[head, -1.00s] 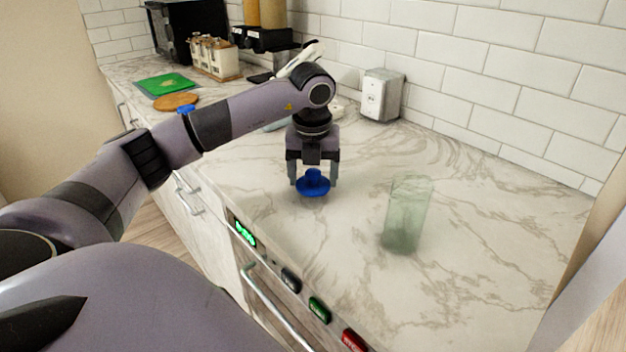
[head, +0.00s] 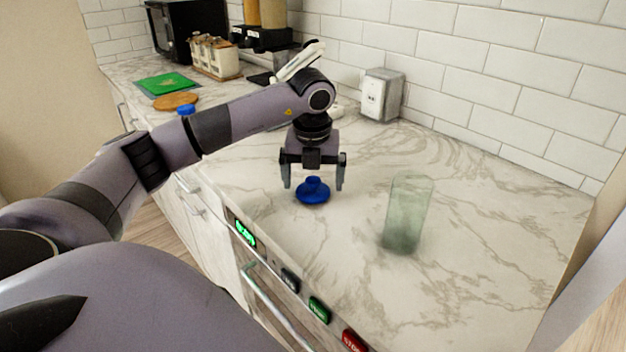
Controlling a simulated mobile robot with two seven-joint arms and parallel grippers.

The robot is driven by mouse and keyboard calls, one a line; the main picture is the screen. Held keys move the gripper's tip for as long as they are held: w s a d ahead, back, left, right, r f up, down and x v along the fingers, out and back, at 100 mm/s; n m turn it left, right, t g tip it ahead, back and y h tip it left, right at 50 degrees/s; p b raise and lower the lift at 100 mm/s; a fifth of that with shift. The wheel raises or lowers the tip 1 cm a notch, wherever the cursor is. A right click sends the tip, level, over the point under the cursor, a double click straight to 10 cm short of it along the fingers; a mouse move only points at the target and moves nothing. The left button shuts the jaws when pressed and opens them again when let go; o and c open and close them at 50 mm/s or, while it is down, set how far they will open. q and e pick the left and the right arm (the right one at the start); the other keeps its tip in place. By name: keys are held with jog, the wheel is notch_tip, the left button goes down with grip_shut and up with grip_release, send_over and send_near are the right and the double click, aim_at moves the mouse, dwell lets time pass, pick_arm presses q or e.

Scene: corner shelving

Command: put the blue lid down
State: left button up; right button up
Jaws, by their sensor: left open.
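The blue lid (head: 313,192) is a round disc with a raised knob. It lies flat on the marble counter (head: 480,230), knob up, near the counter's front edge. My left gripper (head: 313,184) is above it with its fingers spread wide, one on each side of the lid and apart from the knob. A clear greenish glass (head: 408,215) stands upright on the counter to the right of the lid. My right gripper does not show.
A grey metal box with a socket (head: 381,95) stands by the tiled wall. A green board (head: 165,84), a round wooden board (head: 176,102) and a rack of jars (head: 214,57) are at the back left. The counter around the lid and right of the glass is clear.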

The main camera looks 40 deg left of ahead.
aim_at(312, 196)
pick_arm(q)
notch_tip(312, 196, up, 11)
jog(key=s+d, duration=0.1)
jog(key=shift+s+r, duration=0.15)
jog(key=shift+s+d, duration=0.1)
dwell(0.6)
